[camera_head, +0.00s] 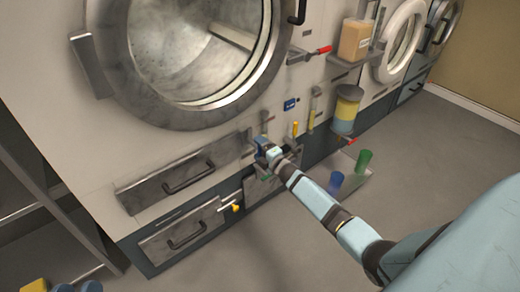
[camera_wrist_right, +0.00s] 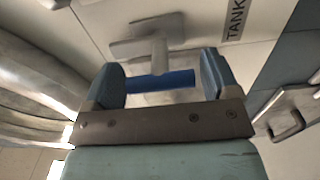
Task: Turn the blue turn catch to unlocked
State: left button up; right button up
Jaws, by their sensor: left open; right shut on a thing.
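The blue turn catch (camera_wrist_right: 160,81) shows in the right wrist view as a blue bar on a pale stem that joins a grey plate (camera_wrist_right: 135,45). My right gripper (camera_wrist_right: 163,82) is shut on the bar, a blue finger at each end. In the head view my right gripper (camera_head: 262,146) is at the machine front, just right of the upper drawer, and hides most of the catch.
Drawers with dark handles (camera_head: 188,178) lie left of my right gripper. A round glass door (camera_head: 195,50) is above. Yellow levers (camera_head: 295,128), a red-tipped lever (camera_head: 322,50) and a yellow-blue canister (camera_head: 346,108) are to the right. Blue (camera_head: 335,181) and green (camera_head: 363,160) cups stand low right.

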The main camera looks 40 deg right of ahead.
jog(key=o, duration=0.8)
jog(key=shift+s, duration=0.4)
pick_arm(q)
notch_tip(320, 180, down, 6)
jog(key=a+g+y+p, duration=0.2)
jog(key=p, duration=0.1)
jog(key=shift+g+y, duration=0.3)
jog(key=shift+g, duration=0.1)
pick_arm(e)
jog(key=s, duration=0.8)
jog(key=s+d, duration=0.1)
jog(key=s, duration=0.4)
pick_arm(q)
jog(key=shift+w, duration=0.1)
jog(key=shift+r, duration=0.15)
